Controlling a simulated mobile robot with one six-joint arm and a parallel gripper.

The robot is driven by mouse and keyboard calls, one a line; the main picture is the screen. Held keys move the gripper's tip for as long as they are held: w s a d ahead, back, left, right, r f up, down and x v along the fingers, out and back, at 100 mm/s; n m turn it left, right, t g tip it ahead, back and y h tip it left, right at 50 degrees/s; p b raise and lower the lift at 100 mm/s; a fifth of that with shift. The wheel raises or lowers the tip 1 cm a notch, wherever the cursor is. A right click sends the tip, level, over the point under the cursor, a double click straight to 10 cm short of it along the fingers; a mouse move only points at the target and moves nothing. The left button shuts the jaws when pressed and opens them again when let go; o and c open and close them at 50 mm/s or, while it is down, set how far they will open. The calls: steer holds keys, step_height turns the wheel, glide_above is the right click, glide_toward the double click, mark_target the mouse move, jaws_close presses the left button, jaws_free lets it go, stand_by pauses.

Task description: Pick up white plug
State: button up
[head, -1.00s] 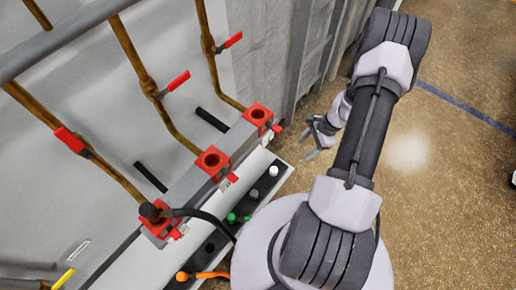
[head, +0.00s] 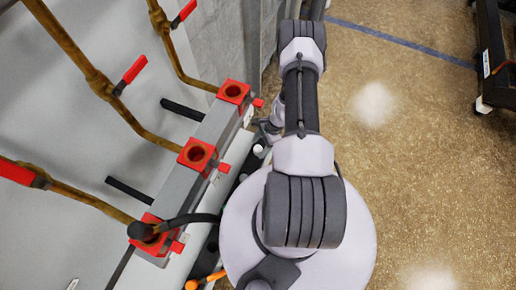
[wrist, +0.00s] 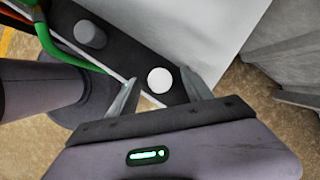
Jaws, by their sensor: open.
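The white plug (wrist: 160,80) shows as a round white top on a black strip (wrist: 124,47) in the wrist view. In the head view the white plug (head: 258,149) is a small pale spot just left of my arm. My gripper (wrist: 160,92) is open, with one finger on each side of the plug in the picture. I cannot tell how far above it the fingertips are. In the head view my gripper (head: 268,131) is partly hidden by my arm.
A grey plug (wrist: 90,35) stands on the same strip, with green (wrist: 48,35) and orange cables beyond it. Red-framed sockets (head: 197,154) with brown pipes line the furnace side at left. A grey block (wrist: 290,60) is at right. Open floor lies right of my arm.

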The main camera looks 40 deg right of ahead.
steer(key=shift+x, duration=1.05)
steer(key=shift+r, duration=0.1)
jaws_close()
